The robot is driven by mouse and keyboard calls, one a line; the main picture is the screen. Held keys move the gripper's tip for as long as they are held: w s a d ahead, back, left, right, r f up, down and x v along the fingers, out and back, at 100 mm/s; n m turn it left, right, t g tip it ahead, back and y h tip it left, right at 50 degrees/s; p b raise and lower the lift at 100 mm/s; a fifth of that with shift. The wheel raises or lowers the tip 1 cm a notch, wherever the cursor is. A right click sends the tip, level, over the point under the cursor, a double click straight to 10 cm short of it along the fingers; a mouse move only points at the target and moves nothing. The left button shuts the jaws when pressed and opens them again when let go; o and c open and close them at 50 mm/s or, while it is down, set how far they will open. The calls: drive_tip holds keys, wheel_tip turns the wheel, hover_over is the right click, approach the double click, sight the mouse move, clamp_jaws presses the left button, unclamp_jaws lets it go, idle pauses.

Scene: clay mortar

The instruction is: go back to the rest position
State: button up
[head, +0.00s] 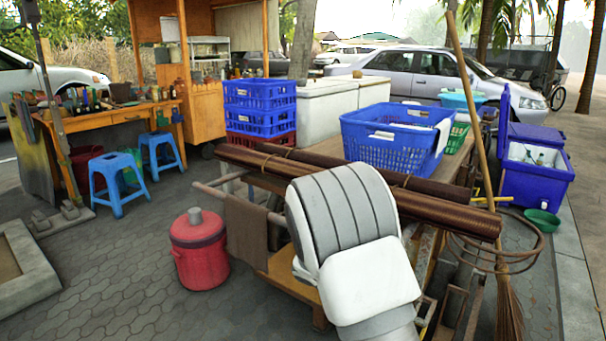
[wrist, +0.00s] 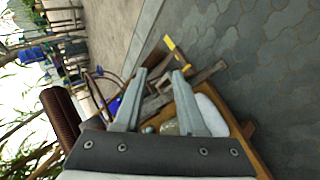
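My gripper (wrist: 161,95) shows in the wrist view with its two grey fingers spread apart and nothing between their tips. It is over or beside a wooden cart (wrist: 262,150), whose tray holds a white rounded thing (wrist: 212,115) and smaller items near the fingers. In the head view my white and grey arm covers the front of the wooden cart (head: 290,287), and the gripper itself is hidden there. No clay mortar can be made out clearly in either view.
A blue basket (head: 390,140) and brown rolled mats (head: 440,205) lie on the cart. A broom (head: 508,300) leans at its right, near a blue cooler (head: 535,175). A red pot (head: 198,250) stands left of the cart. Paving (head: 110,280) is clear at front left.

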drive_tip(key=s+a+r+t+y, duration=0.25)
drive_tip(key=s+r+y, duration=0.25)
drive_tip(key=s+r, duration=0.65)
drive_tip(key=s+a+r+t+y, duration=0.25)
drive_tip(key=s+r+y, duration=0.25)
drive_tip(key=s+r, duration=0.65)
wheel_tip(320, 180, up, 26)
drive_tip(key=s+p, duration=0.2)
drive_tip(key=p, duration=2.6)
drive_tip(key=shift+d+f+n+p, duration=0.25)
drive_tip(key=shift+d+n+p, duration=0.05)
drive_tip(key=shift+d, duration=0.05)
